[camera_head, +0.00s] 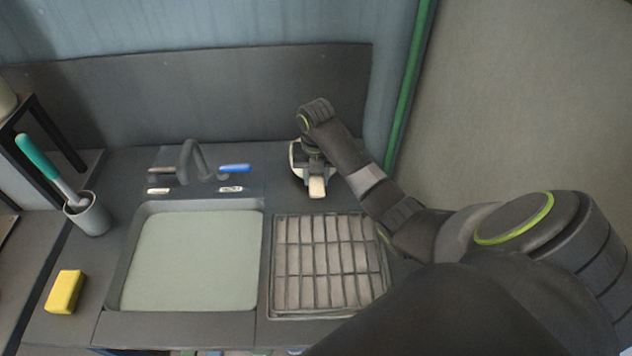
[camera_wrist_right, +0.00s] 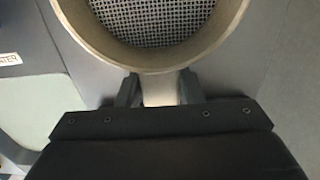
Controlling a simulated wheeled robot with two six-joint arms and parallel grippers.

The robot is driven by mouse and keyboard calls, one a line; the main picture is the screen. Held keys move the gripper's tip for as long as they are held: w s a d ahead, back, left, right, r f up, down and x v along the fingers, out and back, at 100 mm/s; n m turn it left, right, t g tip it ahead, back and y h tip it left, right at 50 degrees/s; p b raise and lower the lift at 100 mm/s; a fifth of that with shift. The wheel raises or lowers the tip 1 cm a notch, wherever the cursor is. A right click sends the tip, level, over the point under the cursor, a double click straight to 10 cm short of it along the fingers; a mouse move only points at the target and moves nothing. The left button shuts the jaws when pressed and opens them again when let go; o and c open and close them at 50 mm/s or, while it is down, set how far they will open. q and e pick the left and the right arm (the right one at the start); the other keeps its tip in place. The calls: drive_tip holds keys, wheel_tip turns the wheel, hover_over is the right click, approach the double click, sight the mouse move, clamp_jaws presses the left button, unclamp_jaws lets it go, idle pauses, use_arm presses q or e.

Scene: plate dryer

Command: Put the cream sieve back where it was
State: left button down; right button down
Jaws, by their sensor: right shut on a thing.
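The cream sieve (camera_wrist_right: 150,62) shows large in the right wrist view, with a round cream rim and a grey mesh inside. My right gripper (camera_wrist_right: 160,90) is shut on its short handle, which lies between the two fingers. In the head view my right arm reaches over the counter behind the dish rack, and the right gripper (camera_head: 314,172) points down there. I cannot tell whether the sieve touches the counter. My left gripper is not in view.
The dish rack (camera_head: 330,262) looks empty. Left of it are the sink (camera_head: 192,262), the faucet (camera_head: 192,160) with a blue handle, a grey cup (camera_head: 92,215) with a green-handled brush, and a yellow sponge (camera_head: 65,292). A dark back panel (camera_head: 200,105) stands behind the counter.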

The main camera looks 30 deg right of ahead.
wheel_tip(320, 180, down, 2)
drive_tip(key=shift+s+f, duration=0.1)
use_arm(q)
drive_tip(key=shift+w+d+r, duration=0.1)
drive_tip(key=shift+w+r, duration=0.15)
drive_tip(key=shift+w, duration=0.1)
use_arm(e)
drive_tip(key=shift+f, duration=0.25)
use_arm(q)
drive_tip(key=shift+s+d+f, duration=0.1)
use_arm(e)
drive_tip(key=c, duration=1)
unclamp_jaws()
drive_tip(key=shift+f, duration=0.1)
drive_tip(key=shift+o, duration=0.2)
wheel_tip(320, 180, up, 6)
drive_tip(key=shift+r+b, duration=0.1)
drive_tip(key=shift+b, duration=0.35)
wheel_tip(320, 180, up, 5)
drive_tip(key=p, duration=0.3)
drive_tip(key=shift+p, duration=0.4)
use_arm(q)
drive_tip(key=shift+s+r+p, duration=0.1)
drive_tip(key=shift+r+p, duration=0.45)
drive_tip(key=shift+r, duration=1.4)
use_arm(e)
drive_tip(key=shift+a+r, duration=0.1)
drive_tip(key=shift+r, duration=0.45)
